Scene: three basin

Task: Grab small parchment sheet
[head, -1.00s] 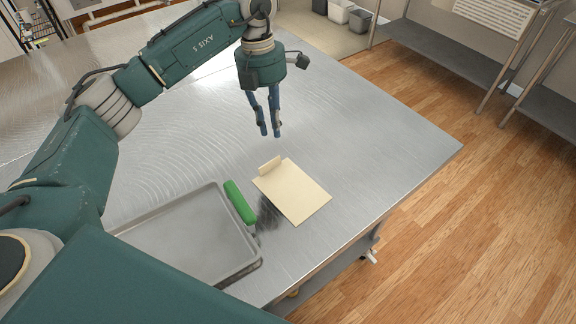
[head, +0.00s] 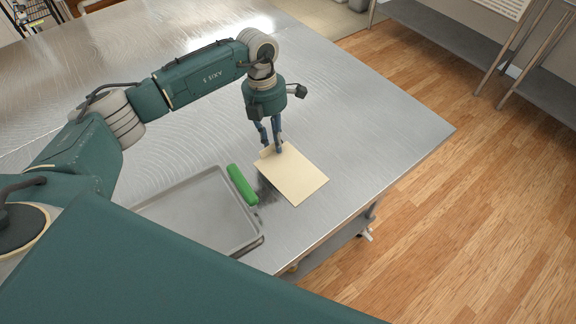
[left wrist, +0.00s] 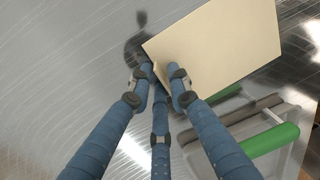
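The small parchment sheet (head: 300,178) is a cream rectangle on the steel table, with a small tab folded up at its far-left edge. My left gripper (head: 271,150) points down at that tab, its fingertips close around it. In the left wrist view the sheet (left wrist: 225,48) fills the upper right. There the blue fingers of my left gripper (left wrist: 158,78) stand a little apart, with the tab's edge between or just behind the tips. Whether they touch it cannot be told. My right gripper is not in view.
A grey metal tray (head: 195,210) lies left of the sheet.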

